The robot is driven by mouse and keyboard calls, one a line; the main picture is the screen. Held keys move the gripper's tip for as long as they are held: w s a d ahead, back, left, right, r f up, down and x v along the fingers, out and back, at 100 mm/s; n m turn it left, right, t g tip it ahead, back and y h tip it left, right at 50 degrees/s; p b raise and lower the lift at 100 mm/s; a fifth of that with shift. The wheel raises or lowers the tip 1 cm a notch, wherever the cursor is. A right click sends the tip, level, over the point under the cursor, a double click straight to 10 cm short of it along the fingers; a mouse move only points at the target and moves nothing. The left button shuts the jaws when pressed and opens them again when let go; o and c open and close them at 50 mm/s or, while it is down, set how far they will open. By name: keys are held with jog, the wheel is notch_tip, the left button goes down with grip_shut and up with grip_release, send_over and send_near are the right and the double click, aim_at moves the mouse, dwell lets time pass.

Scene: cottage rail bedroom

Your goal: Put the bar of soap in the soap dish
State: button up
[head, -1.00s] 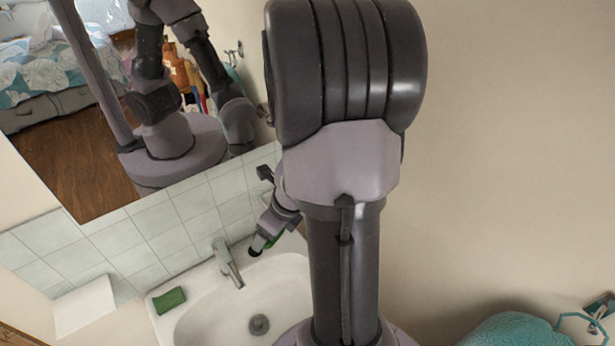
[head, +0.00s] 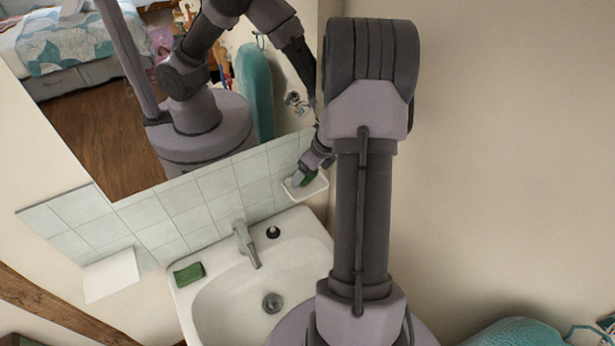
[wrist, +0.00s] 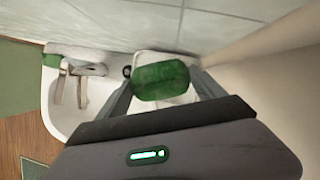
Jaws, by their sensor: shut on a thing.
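The green bar of soap (wrist: 160,82) is between the two fingers of my gripper (wrist: 162,90) in the wrist view, and the gripper is shut on it. In the head view my gripper (head: 305,178) is at the back right, with a bit of the green soap (head: 311,178) showing. I cannot tell whether the soap touches the dish.
The white washbasin (head: 215,303) is below, with a tap (head: 246,244) and a small black round thing (head: 273,232) on its back ledge. Another green block (head: 188,273) lies on its left ledge. A mirror and tiles are behind; the plain wall is close on the right.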

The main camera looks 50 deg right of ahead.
aim_at(307, 179)
jog(key=f, duration=0.1)
jog(key=f+b, duration=0.1)
jog(key=f, duration=0.1)
jog(key=shift+w+d+f, duration=0.15)
jog(key=shift+d+f, duration=0.15)
jog(key=shift+f, duration=0.1)
jog(key=shift+r, duration=0.1)
jog(key=o, duration=1.2)
jog(key=shift+c, duration=0.2)
jog(key=p+v, duration=0.2)
jog(key=v, duration=1)
jog(key=shift+p, duration=0.3)
